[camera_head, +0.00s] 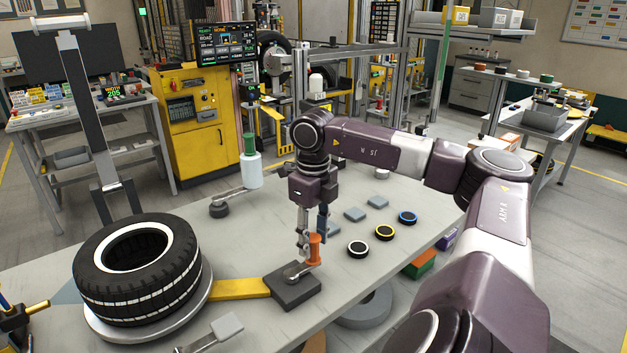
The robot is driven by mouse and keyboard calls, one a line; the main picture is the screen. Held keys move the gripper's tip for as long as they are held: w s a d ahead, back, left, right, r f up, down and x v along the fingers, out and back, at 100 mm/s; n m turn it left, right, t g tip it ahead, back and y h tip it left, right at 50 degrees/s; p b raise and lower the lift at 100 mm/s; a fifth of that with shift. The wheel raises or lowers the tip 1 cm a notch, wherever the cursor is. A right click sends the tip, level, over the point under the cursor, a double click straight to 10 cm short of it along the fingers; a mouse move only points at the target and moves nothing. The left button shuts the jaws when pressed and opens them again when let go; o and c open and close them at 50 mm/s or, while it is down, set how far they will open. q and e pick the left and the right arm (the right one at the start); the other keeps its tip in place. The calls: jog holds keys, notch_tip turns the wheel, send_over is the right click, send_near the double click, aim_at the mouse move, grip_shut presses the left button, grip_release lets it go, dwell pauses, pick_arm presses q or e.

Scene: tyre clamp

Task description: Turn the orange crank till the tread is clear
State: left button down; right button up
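A black tyre (90,273) with white lines on its tread lies flat on a round grey plate (142,333) at the left of the table. A yellow bar (240,289) runs from the plate to a dark block (291,291). The orange crank handle (314,253) stands upright on a short arm on top of this block. My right gripper (312,247) points down at the handle, with fingers close on both sides of it. Whether they press on it is too small to tell.
A tall dark post (88,120) rises behind the tyre. A green-topped white bottle (251,165) stands behind the block. Black rings with yellow (384,232), blue (408,217) and white (357,249) bands lie to the right. A grey lever (222,329) is at the front.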

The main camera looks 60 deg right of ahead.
jog(key=shift+r, duration=3.4)
